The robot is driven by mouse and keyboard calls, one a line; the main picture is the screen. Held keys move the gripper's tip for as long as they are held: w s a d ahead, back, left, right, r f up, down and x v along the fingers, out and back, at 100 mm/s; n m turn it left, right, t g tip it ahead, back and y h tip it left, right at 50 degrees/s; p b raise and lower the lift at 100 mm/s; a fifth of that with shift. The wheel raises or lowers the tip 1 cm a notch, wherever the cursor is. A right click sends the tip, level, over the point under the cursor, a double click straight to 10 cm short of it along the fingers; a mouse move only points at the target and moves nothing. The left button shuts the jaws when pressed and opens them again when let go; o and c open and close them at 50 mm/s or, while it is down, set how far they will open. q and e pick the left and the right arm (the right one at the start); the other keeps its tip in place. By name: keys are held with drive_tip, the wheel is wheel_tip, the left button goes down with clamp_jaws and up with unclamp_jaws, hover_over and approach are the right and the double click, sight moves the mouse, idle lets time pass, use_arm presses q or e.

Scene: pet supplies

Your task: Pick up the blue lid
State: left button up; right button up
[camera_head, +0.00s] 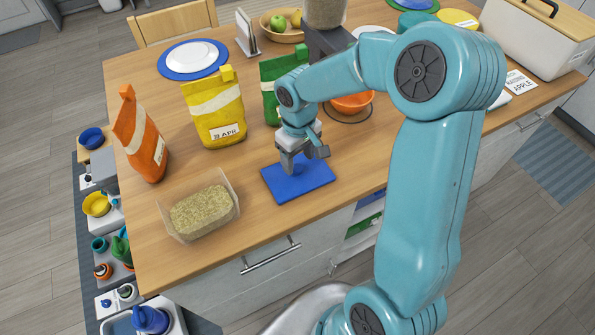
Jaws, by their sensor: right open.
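The blue lid (297,184) is a flat rectangular piece lying on the wooden counter near its front edge. My right gripper (290,170) is over the lid's upper left part with its fingers pointing down. The gripper is open, and its fingertips are at or just above the lid; I cannot tell whether they touch it. The right arm reaches in from the right and covers part of the counter. My left gripper is not in view.
A clear container of grain (203,213) stands left of the lid. Orange (142,138), yellow (215,110) and green (271,90) bags stand behind. An orange bowl (352,103) is behind the arm. Bare counter lies between the container and the lid.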

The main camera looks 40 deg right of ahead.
sight(298, 168)
wheel_tip(298, 168, down, 3)
drive_tip(key=shift+w+d+r, duration=0.1)
drive_tip(key=shift+r, duration=0.05)
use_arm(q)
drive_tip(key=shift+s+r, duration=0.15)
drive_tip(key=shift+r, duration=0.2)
use_arm(e)
drive_tip(key=shift+f, duration=0.25)
drive_tip(key=c, duration=0.8)
clamp_jaws()
drive_tip(key=shift+r, duration=0.15)
